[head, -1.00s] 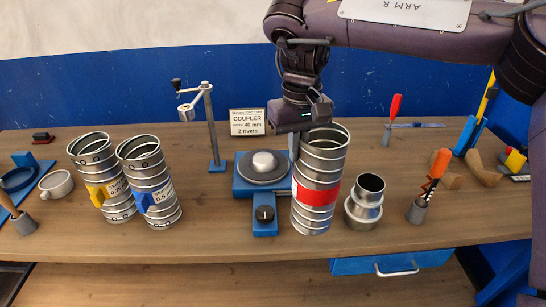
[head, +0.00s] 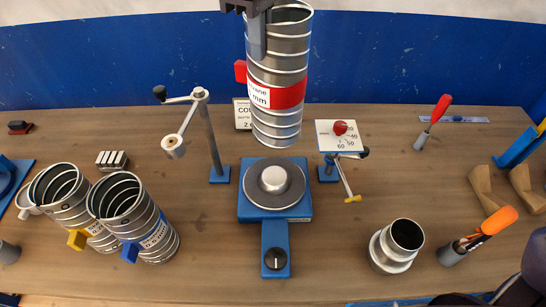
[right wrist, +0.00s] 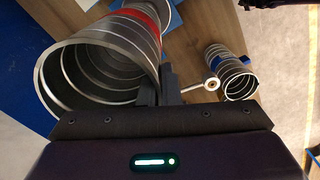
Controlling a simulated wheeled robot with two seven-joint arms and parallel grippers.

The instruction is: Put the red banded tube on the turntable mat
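The red banded tube (head: 278,92) is a ribbed silver duct with a red band and a white label. It hangs in the air above and behind the turntable mat, upright or slightly tilted. My right gripper (head: 257,30) is shut on its upper rim wall; in the right wrist view the fingers (right wrist: 158,88) pinch the rim of the tube (right wrist: 92,70). The turntable mat (head: 257,190) is a dark grey disc with a raised silver hub, on a blue base with a black knob. It is bare. My left gripper is not in view.
A yellow-tabbed tube (head: 68,205) and a blue-tabbed tube (head: 140,220) stand left of the turntable. A crank stand (head: 211,140) and a dial stand (head: 338,135) flank it. A silver reducer (head: 395,248) and an orange-handled tool (head: 490,228) stand at right.

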